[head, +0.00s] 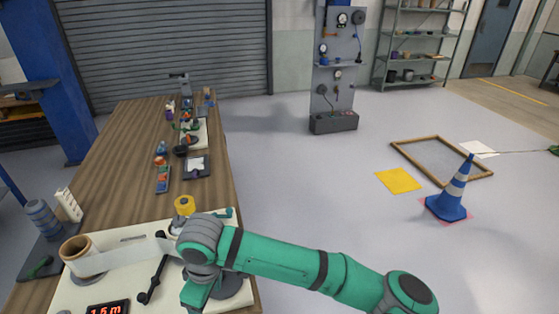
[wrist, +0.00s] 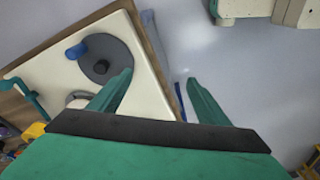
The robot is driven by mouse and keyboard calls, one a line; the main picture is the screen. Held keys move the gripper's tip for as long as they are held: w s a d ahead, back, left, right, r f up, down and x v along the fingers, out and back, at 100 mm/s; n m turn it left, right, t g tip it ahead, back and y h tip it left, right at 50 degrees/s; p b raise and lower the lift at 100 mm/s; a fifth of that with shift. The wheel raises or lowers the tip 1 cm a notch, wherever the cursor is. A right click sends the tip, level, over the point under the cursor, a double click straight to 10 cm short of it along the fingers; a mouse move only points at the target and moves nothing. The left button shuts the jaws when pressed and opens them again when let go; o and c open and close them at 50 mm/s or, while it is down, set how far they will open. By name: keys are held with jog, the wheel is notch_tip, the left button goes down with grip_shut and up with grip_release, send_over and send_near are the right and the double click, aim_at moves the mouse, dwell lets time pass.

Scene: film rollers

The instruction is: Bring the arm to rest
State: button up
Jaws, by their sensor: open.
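My green arm (head: 290,265) reaches in from the lower right over the near end of the wooden table (head: 120,170). My gripper (wrist: 158,78) is open in the wrist view, with its two green fingers spread and nothing between them. In the wrist view it is above the edge of the cream board (wrist: 50,88), with grey floor on the right. A dark grey disc (wrist: 107,58) with a black knob lies on the board beside the left finger. In the head view, my wrist hides part of the board.
The cream board carries a brown film roll (head: 76,246) with a pale strip, a black lever (head: 153,280) and a red-lit display (head: 108,308). A yellow-topped part (head: 184,205) stands close behind my wrist. A blue cone (head: 450,192) stands on the floor at right.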

jog(key=s+a+r+m+t+y, duration=0.1)
jog(key=a+r+y, duration=0.25)
jog(key=a, duration=0.55)
jog(key=a+r+y, duration=0.3)
jog(key=a+y, duration=0.2)
jog(key=a, duration=0.3)
jog(key=w+a+r+m+t+y, duration=0.3)
jog(key=r+m+t+y, duration=0.2)
jog(key=r+y, duration=0.15)
jog(key=s+d+f+m+t+h, duration=0.2)
jog(key=d+f+m+t+h, duration=0.35)
jog(key=d+f+m, duration=0.35)
jog(key=s+d+f+m+t+h, duration=0.3)
jog(key=d+f+m+t+h, duration=0.25)
jog(key=d, duration=0.65)
jog(key=s+d+f+n+g+h, duration=0.1)
jog(key=s+d+f+n+h, duration=0.1)
jog(key=s+d, duration=0.6)
jog(key=s+d+f+n+h, duration=0.3)
jog(key=s+d, duration=0.5)
jog(key=s, duration=0.6)
jog(key=shift+d+f+g+h, duration=0.3)
jog(key=shift+f+g, duration=0.1)
jog(key=shift+f, duration=0.45)
